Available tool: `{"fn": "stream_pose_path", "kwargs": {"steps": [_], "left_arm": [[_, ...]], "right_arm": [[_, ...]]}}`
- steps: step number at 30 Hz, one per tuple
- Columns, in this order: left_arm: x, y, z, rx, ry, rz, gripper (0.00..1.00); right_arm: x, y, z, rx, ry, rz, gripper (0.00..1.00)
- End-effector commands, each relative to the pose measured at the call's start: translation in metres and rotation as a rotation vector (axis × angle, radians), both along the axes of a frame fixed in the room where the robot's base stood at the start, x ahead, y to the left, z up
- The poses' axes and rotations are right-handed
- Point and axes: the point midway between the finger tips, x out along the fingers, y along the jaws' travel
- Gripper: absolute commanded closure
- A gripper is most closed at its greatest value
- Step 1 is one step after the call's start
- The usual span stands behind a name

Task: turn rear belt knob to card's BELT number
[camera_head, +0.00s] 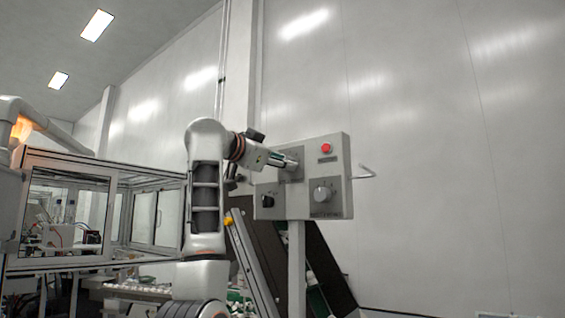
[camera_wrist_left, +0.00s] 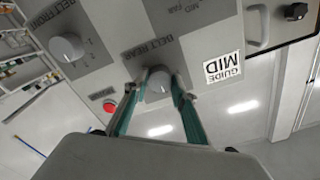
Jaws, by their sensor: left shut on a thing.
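The rear belt knob (camera_wrist_left: 158,88) is a round grey knob beside the plate lettered BELT REAR (camera_wrist_left: 152,46) in the left wrist view. My left gripper (camera_head: 291,161) is shut on it, one finger on each side, at the upper left of the grey control box (camera_head: 303,152). In the head view the gripper hides most of this knob. The knob's pointer and setting cannot be read. A white card (camera_wrist_left: 224,67) beside it reads GUIDE MID; no BELT number is legible. My right gripper is not in view.
The front belt knob (camera_head: 322,193) sits lower right on the box, below a red button (camera_head: 326,148). A black knob (camera_head: 267,200) is at lower left. A bent handle (camera_head: 365,173) sticks out on the right. A glazed machine enclosure (camera_head: 95,165) stands at left.

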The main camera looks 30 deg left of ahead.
Motion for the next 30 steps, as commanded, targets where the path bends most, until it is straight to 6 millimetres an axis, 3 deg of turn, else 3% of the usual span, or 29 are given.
{"fn": "stream_pose_path", "kwargs": {"steps": [7,8,9,10,23,30], "left_arm": [[-0.001,0.000,0.001,-0.001,-0.004,-0.001,0.96],[-0.001,0.000,0.002,-0.001,-0.004,-0.001,0.72],[-0.001,0.000,0.001,-0.001,-0.004,-0.001,0.61],[-0.001,0.000,0.001,-0.001,-0.003,-0.001,0.57],[-0.006,0.000,0.001,0.000,-0.002,0.000,0.57],[-0.047,0.004,0.002,0.000,-0.006,0.001,0.57]], "right_arm": [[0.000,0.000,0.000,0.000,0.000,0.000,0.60],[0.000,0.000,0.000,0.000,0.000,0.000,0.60],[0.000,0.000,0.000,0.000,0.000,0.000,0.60],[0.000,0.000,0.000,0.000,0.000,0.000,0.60],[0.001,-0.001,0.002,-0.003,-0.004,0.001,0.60],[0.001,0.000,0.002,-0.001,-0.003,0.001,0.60]]}}
